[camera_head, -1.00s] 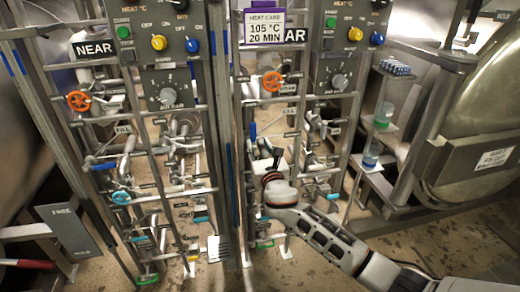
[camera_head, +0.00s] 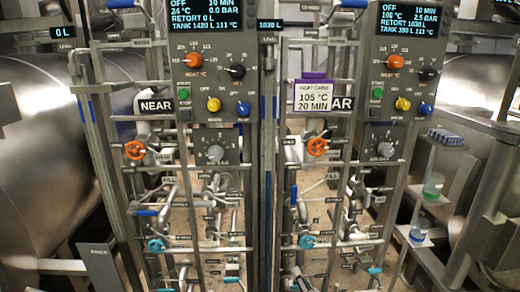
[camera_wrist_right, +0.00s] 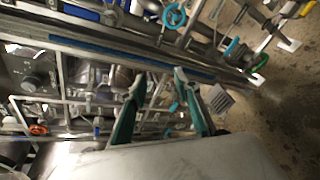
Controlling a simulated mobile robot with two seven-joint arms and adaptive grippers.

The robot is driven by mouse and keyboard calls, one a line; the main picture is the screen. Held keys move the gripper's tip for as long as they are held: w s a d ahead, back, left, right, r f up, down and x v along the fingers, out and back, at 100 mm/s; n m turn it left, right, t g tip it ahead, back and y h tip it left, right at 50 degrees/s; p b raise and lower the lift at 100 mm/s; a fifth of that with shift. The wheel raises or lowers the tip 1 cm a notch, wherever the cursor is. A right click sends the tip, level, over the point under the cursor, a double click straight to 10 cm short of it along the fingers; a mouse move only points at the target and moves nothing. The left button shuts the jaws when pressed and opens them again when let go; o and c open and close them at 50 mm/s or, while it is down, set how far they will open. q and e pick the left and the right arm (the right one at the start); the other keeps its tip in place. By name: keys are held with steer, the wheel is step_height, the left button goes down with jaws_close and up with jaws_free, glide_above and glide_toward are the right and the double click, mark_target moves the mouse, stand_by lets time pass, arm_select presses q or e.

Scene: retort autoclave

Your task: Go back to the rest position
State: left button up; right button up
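My right gripper (camera_wrist_right: 159,77) shows in the right wrist view with its two teal-edged fingers apart and nothing between them. It is in front of the pipework, close to a long grey rail with a blue strip (camera_wrist_right: 130,55). Neither gripper shows in the head view. My left gripper is in no view. Two grey control panels, left (camera_head: 213,60) and right (camera_head: 403,60), stand side by side in the head view, with lit displays. A white heat card (camera_head: 313,97) reading 105 °C, 20 MIN hangs between them with a purple top.
Below the panels are orange handwheels, left (camera_head: 135,150) and right (camera_head: 317,147), and teal handwheels, left (camera_head: 156,245) and right (camera_head: 307,242). Steel vessels flank the frames. Shelves at right hold a green container (camera_head: 433,186) and a blue one (camera_head: 418,230). Tan floor shows behind the pipes.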

steer(key=s+d+f+m+g, duration=0.1)
steer(key=s+d+f+m, duration=0.1)
steer(key=s+f+m, duration=0.2)
steer(key=s+d+f+m+g, duration=0.1)
steer(key=s+f+m, duration=0.4)
steer(key=s+m, duration=0.5)
steer(key=s+d+f+m+g, duration=0.1)
steer(key=s+d+f+m, duration=0.2)
steer(key=s+m, duration=0.4)
steer(key=s+f, duration=0.1)
steer(key=s, duration=0.6)
steer(key=shift+s+d+f+m+g+y, duration=0.15)
steer(key=shift+s+m+g+y, duration=0.15)
steer(key=shift+s+y, duration=0.1)
